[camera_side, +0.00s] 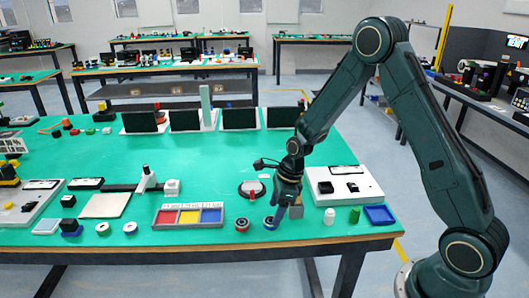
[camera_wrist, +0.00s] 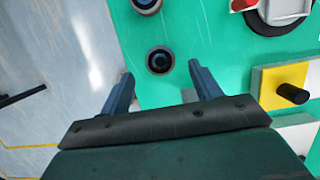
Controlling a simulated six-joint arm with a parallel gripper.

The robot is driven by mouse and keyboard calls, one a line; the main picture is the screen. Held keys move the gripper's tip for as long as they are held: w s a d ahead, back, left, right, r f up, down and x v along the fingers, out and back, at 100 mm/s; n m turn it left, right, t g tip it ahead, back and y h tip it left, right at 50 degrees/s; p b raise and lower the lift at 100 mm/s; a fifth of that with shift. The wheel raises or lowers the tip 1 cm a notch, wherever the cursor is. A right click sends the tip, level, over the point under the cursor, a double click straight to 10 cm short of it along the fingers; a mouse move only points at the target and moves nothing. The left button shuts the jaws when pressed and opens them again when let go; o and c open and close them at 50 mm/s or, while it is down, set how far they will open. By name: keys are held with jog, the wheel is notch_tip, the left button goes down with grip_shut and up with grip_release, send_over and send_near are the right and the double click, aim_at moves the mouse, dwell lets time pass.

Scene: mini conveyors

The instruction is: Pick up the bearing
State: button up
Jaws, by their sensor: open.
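A small dark ring with a blue tint, which looks like a bearing (camera_side: 269,222), lies flat on the green table near its front edge. In the wrist view this bearing (camera_wrist: 160,60) sits slightly ahead of the line between the fingertips and roughly centred. My gripper (camera_side: 282,212) is open and empty, pointing down just right of the ring in the side view. Its two blue-grey fingers (camera_wrist: 161,75) are spread in the wrist view. A second similar ring (camera_side: 242,225), with a reddish tint, lies to the left; it is partly cut off in the wrist view (camera_wrist: 147,4).
A tray with red, yellow and blue compartments (camera_side: 155,219) stands to the left. A round dark fixture (camera_side: 251,189) lies behind the rings. A white panel (camera_side: 322,198), a white cylinder (camera_side: 329,216), a green cylinder (camera_side: 354,215) and a blue tray (camera_side: 379,215) are to the right.

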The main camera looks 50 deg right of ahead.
aim_at(271, 220)
jog(key=shift+x, duration=1.95)
jog(key=shift+c, duration=0.3)
jog(key=c, duration=1)
